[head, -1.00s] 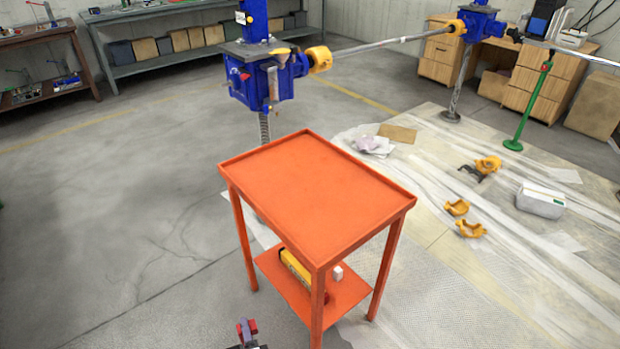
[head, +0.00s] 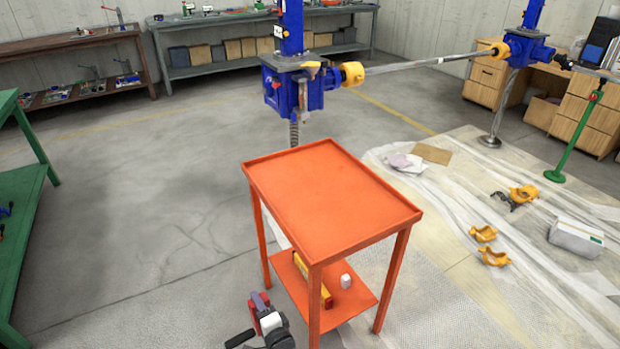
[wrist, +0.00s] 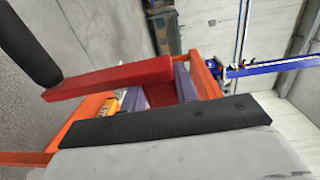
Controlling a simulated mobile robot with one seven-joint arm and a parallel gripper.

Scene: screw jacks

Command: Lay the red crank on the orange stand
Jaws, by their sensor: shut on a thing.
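The orange stand (head: 330,200) is in the middle of the head view, with a bare, rimmed top and a lower shelf. My gripper (head: 262,303) is low at the stand's front left side, beside its legs and below the top. It is shut on the red crank, whose red arm (wrist: 110,78) crosses the wrist view between the purple fingers. The crank's black handle (wrist: 28,40) sticks out at the upper left of the wrist view. In the head view the crank is small and partly hidden by my wrist.
The lower shelf holds a yellow object (head: 325,294) and a small white one (head: 346,281). A blue screw jack (head: 295,88) stands behind the stand. A green bench (head: 30,190) is at left. Yellow parts (head: 484,234) lie on the sheeting at right. Floor at left is clear.

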